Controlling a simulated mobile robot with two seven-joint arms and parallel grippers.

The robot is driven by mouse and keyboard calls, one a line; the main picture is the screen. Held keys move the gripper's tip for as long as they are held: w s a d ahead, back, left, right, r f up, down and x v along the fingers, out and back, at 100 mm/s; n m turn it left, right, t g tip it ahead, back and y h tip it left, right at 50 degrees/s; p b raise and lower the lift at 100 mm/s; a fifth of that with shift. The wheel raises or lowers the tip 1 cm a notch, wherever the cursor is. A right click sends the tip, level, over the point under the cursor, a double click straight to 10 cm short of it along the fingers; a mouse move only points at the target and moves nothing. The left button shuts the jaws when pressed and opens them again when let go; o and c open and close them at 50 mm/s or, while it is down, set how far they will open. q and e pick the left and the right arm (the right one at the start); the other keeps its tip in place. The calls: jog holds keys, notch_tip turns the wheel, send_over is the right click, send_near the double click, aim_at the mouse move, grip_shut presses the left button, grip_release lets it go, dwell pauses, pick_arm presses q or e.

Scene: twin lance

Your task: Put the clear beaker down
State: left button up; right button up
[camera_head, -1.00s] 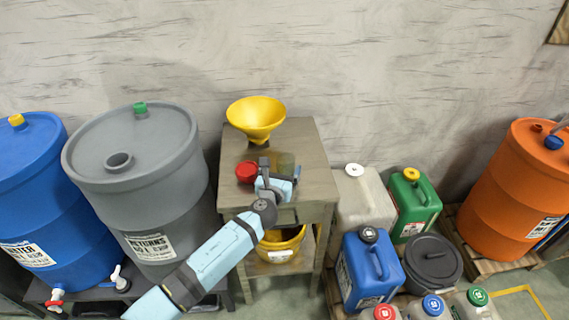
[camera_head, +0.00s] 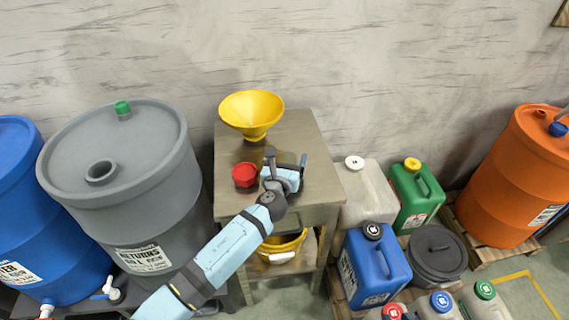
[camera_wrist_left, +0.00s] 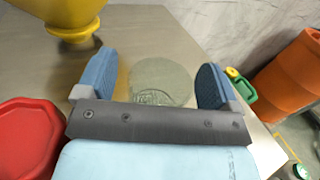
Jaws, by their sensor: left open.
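The clear beaker (camera_wrist_left: 160,82) shows in the left wrist view as a faint greenish round shape with markings on its near side. It is on the metal table (camera_head: 318,188), between the two fingers of my left gripper (camera_wrist_left: 162,84), with a visible gap to the right finger. My left gripper is open, low over the table, and also shows in the head view (camera_head: 287,159). In the head view the beaker is hard to make out behind the gripper. My right gripper is not in view.
A red container (camera_head: 245,174) stands on the table left of the gripper. A yellow funnel (camera_head: 251,110) stands at the table's back. A grey drum (camera_head: 125,190) is left of the table; jerrycans, including a blue one (camera_head: 372,268), are to its right.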

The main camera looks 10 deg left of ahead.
pick_arm(q)
jog(key=shift+d, duration=0.1)
jog(key=shift+s, duration=0.1)
jog(key=c, duration=1.1)
jog(key=shift+r, duration=0.2)
